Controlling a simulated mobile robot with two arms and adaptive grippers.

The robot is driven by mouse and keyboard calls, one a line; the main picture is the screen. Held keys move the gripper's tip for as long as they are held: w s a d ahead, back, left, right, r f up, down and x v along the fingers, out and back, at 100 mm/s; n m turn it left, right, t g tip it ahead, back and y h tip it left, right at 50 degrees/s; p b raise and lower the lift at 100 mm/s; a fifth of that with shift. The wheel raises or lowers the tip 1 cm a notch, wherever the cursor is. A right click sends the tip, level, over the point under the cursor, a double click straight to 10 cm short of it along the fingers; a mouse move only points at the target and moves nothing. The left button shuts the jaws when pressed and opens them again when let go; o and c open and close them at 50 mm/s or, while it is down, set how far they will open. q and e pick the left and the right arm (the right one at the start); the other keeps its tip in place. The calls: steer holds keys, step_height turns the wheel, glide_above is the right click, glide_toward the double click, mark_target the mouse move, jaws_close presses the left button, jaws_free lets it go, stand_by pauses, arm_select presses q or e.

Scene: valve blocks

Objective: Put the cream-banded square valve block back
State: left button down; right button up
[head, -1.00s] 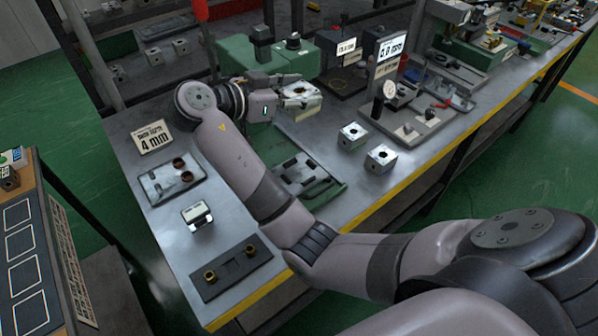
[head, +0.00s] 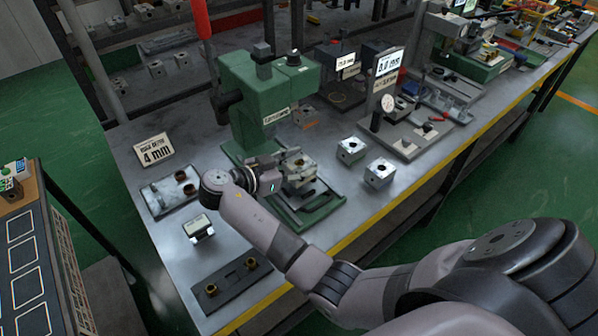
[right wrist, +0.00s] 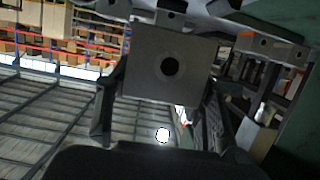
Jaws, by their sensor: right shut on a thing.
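My right gripper (head: 288,176) is shut on a square metal valve block (head: 299,167). It holds the block above the green base in front of the green press (head: 258,92). Fingers partly cover the block, and I cannot clearly make out a cream band on it. In the right wrist view the held block (right wrist: 146,85) shows a grey face with a dark round hole, between the two fingers of the right gripper (right wrist: 160,118). Two more valve blocks stand apart on the bench to the right, one (head: 351,150) behind the other (head: 380,173). My left gripper is not in view.
A gauge stand (head: 405,140) and a display (head: 388,66) stand at right. Another block (head: 304,115) sits beside the press.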

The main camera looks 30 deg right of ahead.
steer(key=shift+f, duration=1.55)
steer(key=o, duration=1.6)
steer(key=shift+c, duration=0.2)
